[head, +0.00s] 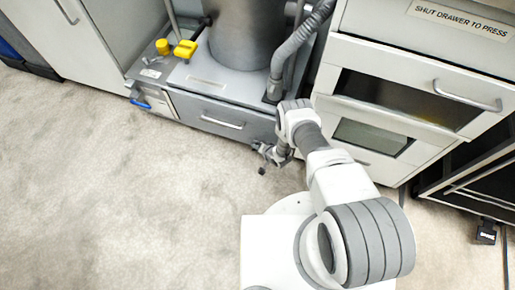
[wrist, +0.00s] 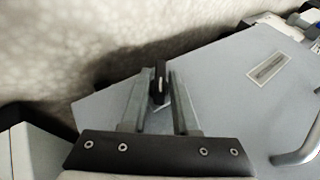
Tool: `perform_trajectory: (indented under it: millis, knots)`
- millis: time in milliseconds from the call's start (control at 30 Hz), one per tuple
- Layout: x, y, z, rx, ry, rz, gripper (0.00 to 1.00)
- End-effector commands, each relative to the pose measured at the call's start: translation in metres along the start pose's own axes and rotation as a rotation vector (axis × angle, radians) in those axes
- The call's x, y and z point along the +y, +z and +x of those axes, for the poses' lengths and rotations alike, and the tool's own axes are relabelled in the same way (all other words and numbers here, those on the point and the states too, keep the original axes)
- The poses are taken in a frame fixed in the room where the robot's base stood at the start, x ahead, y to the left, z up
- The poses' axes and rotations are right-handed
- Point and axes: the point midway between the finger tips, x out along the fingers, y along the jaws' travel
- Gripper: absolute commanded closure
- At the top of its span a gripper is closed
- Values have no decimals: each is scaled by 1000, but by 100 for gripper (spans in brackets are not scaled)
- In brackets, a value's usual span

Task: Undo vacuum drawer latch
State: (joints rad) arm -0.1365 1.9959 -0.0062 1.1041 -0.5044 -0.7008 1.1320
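The grey vacuum base has a low front drawer (head: 215,117) with a silver bar handle (head: 222,124). The drawer looks closed. A blue latch lever (head: 140,103) sits at the base's left front corner. My gripper (head: 262,160) hangs low in front of the base's right end, well to the right of the latch and apart from it. In the wrist view my gripper's fingers (wrist: 160,85) lie close together, with a dark pad between them. Nothing held is visible. Whether the fingers fully meet is unclear.
A yellow lever (head: 185,49) and a yellow knob (head: 162,46) stand on the base beside the metal cylinder (head: 242,35). A grey hose (head: 292,50) runs down at its right. A white drawer cabinet (head: 415,85) stands right. Carpet (head: 110,190) is clear at left.

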Motion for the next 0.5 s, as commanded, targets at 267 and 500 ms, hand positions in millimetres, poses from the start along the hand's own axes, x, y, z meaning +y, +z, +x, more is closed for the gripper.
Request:
perform_trajectory:
  millis: [267,500]
  knots:
    - [0,-1,0,1,0,0,100]
    - [3,-1,0,2,-21,13,100]
